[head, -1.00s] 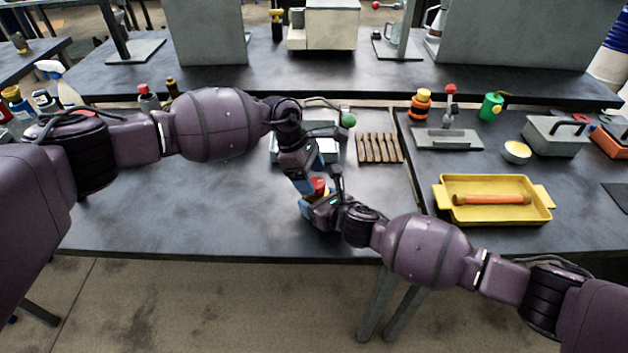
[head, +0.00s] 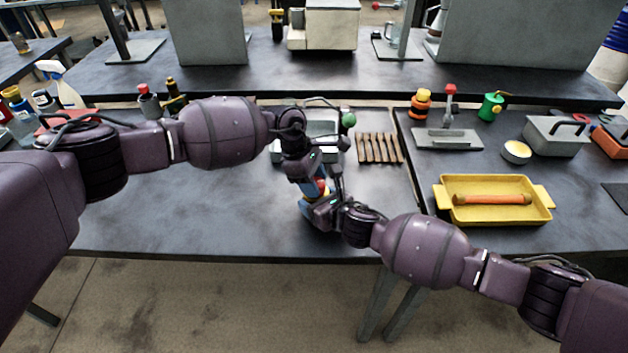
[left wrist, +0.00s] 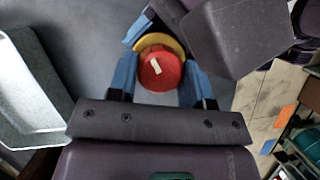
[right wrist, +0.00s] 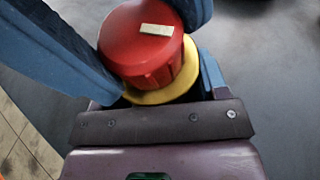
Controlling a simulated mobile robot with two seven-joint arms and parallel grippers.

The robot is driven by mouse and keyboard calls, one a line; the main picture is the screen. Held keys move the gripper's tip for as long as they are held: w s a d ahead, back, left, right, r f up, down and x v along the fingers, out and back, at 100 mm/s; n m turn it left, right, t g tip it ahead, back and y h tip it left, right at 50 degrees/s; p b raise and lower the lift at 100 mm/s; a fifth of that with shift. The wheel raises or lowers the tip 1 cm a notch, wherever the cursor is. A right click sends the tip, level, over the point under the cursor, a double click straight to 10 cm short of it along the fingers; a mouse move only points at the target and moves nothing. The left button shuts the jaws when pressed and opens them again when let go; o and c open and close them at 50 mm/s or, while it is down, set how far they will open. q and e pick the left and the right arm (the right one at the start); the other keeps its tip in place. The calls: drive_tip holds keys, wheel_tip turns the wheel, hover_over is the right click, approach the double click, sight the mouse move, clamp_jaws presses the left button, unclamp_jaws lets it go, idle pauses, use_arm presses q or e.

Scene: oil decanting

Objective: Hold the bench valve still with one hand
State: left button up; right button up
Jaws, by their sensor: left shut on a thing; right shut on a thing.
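The bench valve shows a round red knob (left wrist: 160,72) with a cream mark on top and a yellow collar (left wrist: 157,42) under it. It stands near the front middle of the table and also shows in the head view (head: 322,187), mostly covered by my grippers. My left gripper (left wrist: 160,85) reaches from above with blue fingers on either side of the red knob, shut on it. My right gripper (right wrist: 165,80) comes in low from the right. Its blue fingers are around the yellow collar, shut on the valve. The valve's lower part is hidden.
A grey metal tray (left wrist: 25,95) lies behind the grippers. Wooden-handled tools (head: 379,148) lie to its right. A yellow tray (head: 495,217) with an orange stick is on the right-hand table. The table front left of the valve is clear.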

use_arm(q)
drive_tip(key=shift+w+m+g, duration=0.1)
drive_tip(key=shift+m+g, duration=0.5)
drive_tip(key=shift+m, duration=0.9)
drive_tip(key=o, duration=0.9)
drive_tip(key=v, duration=1.2)
drive_tip(key=shift+d+r, duration=0.1)
drive_tip(key=shift+d, duration=0.1)
